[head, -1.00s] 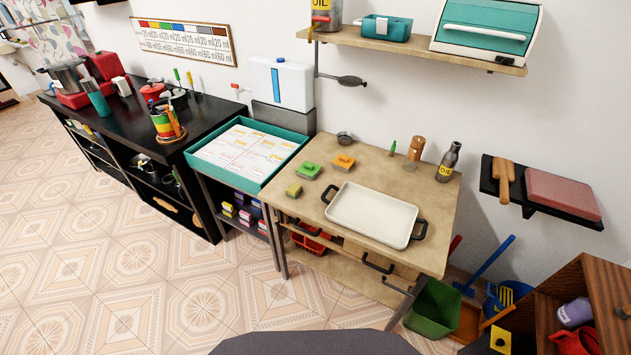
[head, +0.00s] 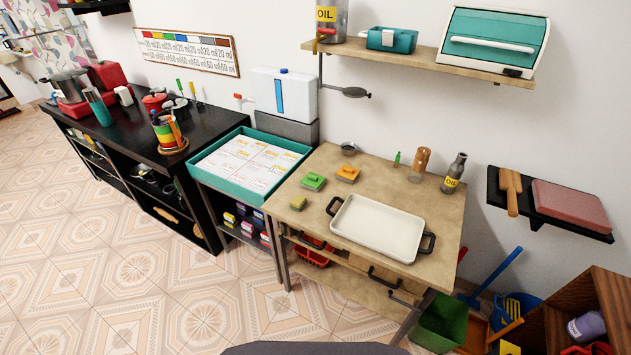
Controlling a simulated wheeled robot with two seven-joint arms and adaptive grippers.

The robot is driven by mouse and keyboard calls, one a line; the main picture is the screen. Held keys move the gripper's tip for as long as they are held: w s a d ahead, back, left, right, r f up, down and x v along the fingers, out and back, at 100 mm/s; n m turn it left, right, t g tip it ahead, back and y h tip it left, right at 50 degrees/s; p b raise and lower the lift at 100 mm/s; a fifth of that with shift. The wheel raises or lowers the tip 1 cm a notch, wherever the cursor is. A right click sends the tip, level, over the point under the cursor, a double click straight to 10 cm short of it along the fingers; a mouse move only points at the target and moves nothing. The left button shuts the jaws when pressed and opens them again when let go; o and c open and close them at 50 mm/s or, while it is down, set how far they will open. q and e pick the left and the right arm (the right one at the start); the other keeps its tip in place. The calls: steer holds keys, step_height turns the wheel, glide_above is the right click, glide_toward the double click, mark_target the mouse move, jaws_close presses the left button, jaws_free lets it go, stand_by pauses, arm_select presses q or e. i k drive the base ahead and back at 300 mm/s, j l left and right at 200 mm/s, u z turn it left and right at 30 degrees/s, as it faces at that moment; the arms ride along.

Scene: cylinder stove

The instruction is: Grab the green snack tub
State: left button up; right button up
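A small green block-like container (head: 313,181) sits on the wooden worktop (head: 285,205), left of the white tray. It looks like a lidded tub, but it is too small to be sure. A similar orange container (head: 347,174) is just to its right, and a smaller olive-green piece (head: 298,202) lies nearer the worktop's left front edge. Neither my left nor my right gripper is in view.
The white tray with black handles (head: 378,228) fills the worktop's middle. An oil bottle (head: 454,174) and a brown-topped shaker (head: 419,165) stand behind it. A teal tray of papers (head: 250,162) adjoins on the left. A green bin (head: 440,322) stands at right. Floor in front is open.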

mark_target(313, 181)
steer(key=i+j+z, duration=0.25)
steer(key=j, duration=0.15)
steer(key=i+j+z, duration=0.15)
steer(key=j+z, duration=0.15)
steer(key=i+j+z, duration=0.1)
steer(key=j+z, duration=0.15)
steer(key=j, duration=0.3)
steer(key=i+j+z, duration=0.1)
steer(key=j+z, duration=0.15)
steer(key=j, duration=0.2)
steer(key=j+z, duration=0.3)
steer(key=j, duration=0.2)
steer(key=i, duration=0.05)
